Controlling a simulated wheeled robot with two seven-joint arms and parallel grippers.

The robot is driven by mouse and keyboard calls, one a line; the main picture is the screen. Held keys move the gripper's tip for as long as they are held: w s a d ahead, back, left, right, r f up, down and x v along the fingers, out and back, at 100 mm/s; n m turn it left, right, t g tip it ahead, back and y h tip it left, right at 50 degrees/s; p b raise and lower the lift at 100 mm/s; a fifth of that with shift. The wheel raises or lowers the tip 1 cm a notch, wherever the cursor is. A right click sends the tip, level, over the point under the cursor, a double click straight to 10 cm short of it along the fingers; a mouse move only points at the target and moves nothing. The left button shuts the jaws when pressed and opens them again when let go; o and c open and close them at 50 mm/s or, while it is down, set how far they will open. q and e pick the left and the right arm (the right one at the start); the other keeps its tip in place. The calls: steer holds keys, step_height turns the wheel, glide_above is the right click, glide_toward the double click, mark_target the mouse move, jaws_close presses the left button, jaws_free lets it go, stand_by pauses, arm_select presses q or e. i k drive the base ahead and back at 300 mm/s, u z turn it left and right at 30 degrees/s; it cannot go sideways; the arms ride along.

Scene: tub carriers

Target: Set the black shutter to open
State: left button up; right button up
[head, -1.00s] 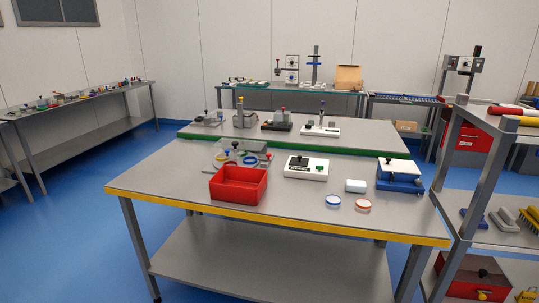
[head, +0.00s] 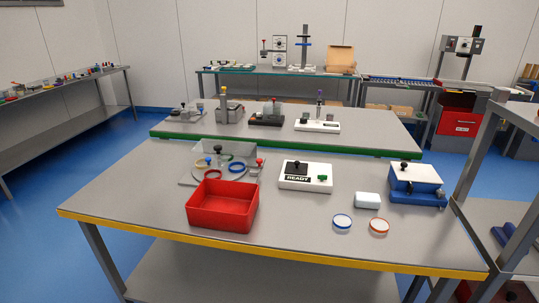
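A white box (head: 318,184) stands on the near table, with a black plate and a small black knob (head: 297,166) on its left half. I take this plate to be the black shutter, but it is too small to tell its setting. A dark label reading READY (head: 298,179) is on the box just in front of the plate. Neither of my grippers is in view.
The near table (head: 150,205) has a yellow front edge. A red bin (head: 222,222), a clear-covered tray, two round lids, a white block (head: 367,200) and a blue-based device (head: 418,196) stand around the box. A green-edged table is behind; a shelf rack is at right.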

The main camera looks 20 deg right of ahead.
mark_target(295, 167)
steer(key=z, duration=0.35)
steer(key=i, duration=0.85)
steer(key=z, duration=0.6)
